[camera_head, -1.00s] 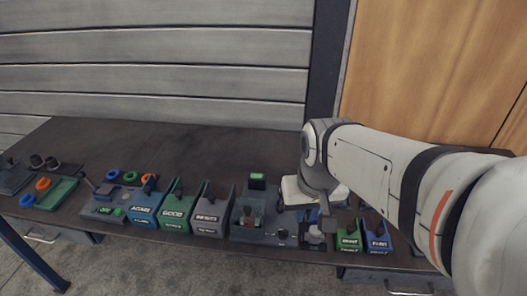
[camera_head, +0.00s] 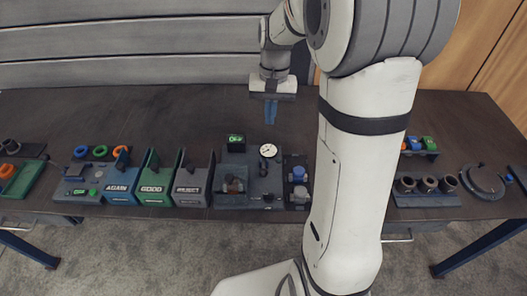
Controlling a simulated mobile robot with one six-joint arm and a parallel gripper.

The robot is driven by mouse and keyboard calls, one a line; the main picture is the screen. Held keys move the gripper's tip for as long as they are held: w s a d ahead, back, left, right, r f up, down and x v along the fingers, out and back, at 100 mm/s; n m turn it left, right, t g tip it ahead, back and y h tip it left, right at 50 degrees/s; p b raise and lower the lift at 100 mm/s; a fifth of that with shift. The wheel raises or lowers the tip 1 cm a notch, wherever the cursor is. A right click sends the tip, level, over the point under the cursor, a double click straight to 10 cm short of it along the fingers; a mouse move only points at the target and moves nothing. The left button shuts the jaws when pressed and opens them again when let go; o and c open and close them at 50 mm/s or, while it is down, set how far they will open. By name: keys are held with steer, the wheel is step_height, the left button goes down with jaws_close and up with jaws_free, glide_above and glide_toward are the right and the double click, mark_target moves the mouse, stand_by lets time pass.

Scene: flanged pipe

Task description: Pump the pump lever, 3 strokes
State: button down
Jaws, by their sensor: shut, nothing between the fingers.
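My gripper (camera_head: 271,112) is shut and empty, its blue fingers pointing down. In the picture it is above and behind a grey unit (camera_head: 255,187) with a round white gauge (camera_head: 268,150) and a green-lit display (camera_head: 236,142). This unit looks like the pump station. A dark reddish block (camera_head: 232,185) stands on its left part. I cannot clearly make out the pump lever; the parts around the gauge are dark and small. The fingers appear apart from everything on the bench.
Bins marked AGAIN (camera_head: 120,188), GOOD (camera_head: 154,190) and a grey bin (camera_head: 190,189) stand left of the unit. A dark rack (camera_head: 298,180) with round knobs is just right of it. A holder with dark rings (camera_head: 427,186) is farther right. The bench's back is clear.

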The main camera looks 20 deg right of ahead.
steer(key=p, duration=0.1)
glide_toward(264, 168)
steer(key=w+f, duration=0.1)
steer(key=w+d+f, duration=0.1)
steer(key=f, duration=0.1)
steer(key=shift+d, duration=0.1)
steer(key=shift+s+a+f+p, duration=0.25)
steer(key=shift+s+a+f, duration=0.15)
steer(key=shift+s+f, duration=0.25)
steer(key=shift+s+a+f+p, duration=0.2)
steer(key=shift+s+a+f, duration=0.2)
steer(key=shift+s+f, duration=0.25)
steer(key=shift+s+r, duration=0.1)
